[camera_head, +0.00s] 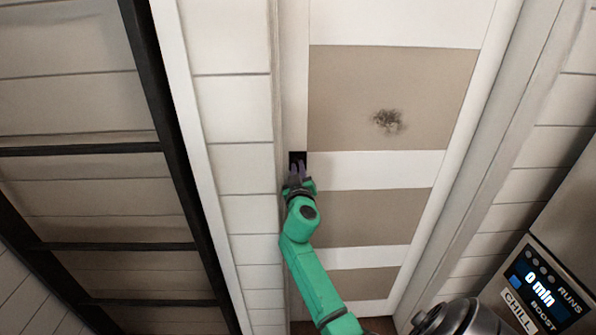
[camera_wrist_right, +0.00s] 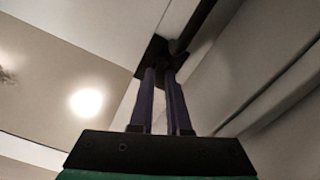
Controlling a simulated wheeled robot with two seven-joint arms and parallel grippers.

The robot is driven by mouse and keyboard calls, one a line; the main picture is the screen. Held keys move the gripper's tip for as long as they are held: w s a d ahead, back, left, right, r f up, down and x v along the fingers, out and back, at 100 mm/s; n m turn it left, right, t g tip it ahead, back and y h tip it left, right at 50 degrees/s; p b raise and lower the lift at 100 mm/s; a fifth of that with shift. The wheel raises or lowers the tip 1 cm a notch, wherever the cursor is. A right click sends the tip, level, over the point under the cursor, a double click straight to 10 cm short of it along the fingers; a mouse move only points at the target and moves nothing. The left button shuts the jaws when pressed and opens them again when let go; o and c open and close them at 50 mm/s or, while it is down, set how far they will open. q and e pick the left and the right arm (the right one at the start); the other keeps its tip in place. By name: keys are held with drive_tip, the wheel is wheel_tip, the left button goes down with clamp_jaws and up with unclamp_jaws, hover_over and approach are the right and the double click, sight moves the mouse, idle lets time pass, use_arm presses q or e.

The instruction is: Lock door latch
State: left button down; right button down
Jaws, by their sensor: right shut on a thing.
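The door (camera_head: 372,171) is white with beige panels and stands in its frame. A small dark latch (camera_head: 297,157) sits at the door's left edge, beside the frame. In the right wrist view the latch (camera_wrist_right: 153,57) is a dark plate with a dark bar reaching to the upper right. My right gripper (camera_head: 297,167) is at the latch, its purple fingers shut on it. The fingertips (camera_wrist_right: 165,72) in the right wrist view are close together and partly hide the latch. Whether the bolt is across the gap I cannot tell. My left gripper is not in view.
White plank wall (camera_head: 233,130) lies left of the door, with a black-framed panel (camera_head: 90,150) further left. An appliance with a lit display (camera_head: 545,290) stands at the lower right. A dark smudge (camera_head: 388,121) marks the door's upper beige panel.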

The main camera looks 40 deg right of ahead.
drive_tip(key=shift+d+r+n, duration=0.1)
drive_tip(key=shift+n, duration=6.5)
drive_tip(key=c, duration=0.9)
unclamp_jaws()
drive_tip(key=shift+w+d+f, duration=0.15)
drive_tip(key=shift+f, duration=0.05)
